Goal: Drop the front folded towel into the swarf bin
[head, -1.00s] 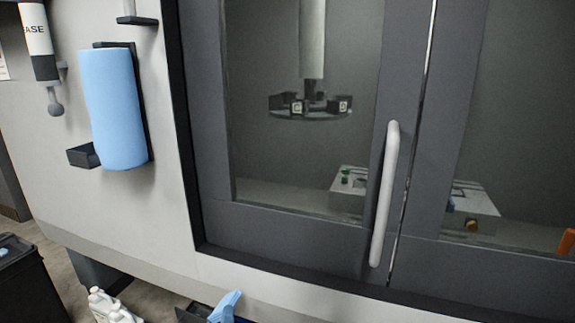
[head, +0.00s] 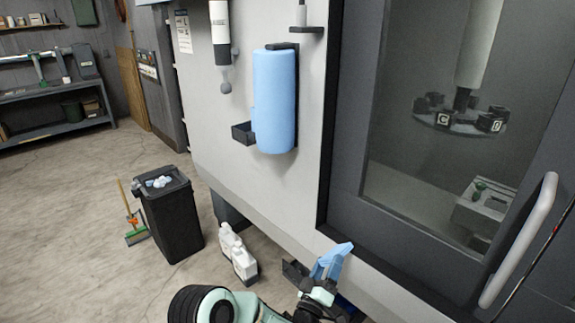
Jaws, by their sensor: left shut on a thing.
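A light-blue folded towel (head: 332,260) is at the bottom of the head view, in front of the machine's lower front. My left gripper (head: 322,286) is shut on it from below in the picture; the fingertips are partly hidden. The black bin (head: 172,217), which looks like the swarf bin, stands on the floor at left. Its top is open, with pale crumpled pieces inside. The towel and gripper are well to the right of the bin. My right gripper is not in view.
White bottles (head: 236,252) stand between the bin and my left arm. A dark tray (head: 294,271) is beside the towel. A blue roll (head: 275,100) hangs on the machine wall. A broom (head: 132,215) is left of the bin. The floor at left is open.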

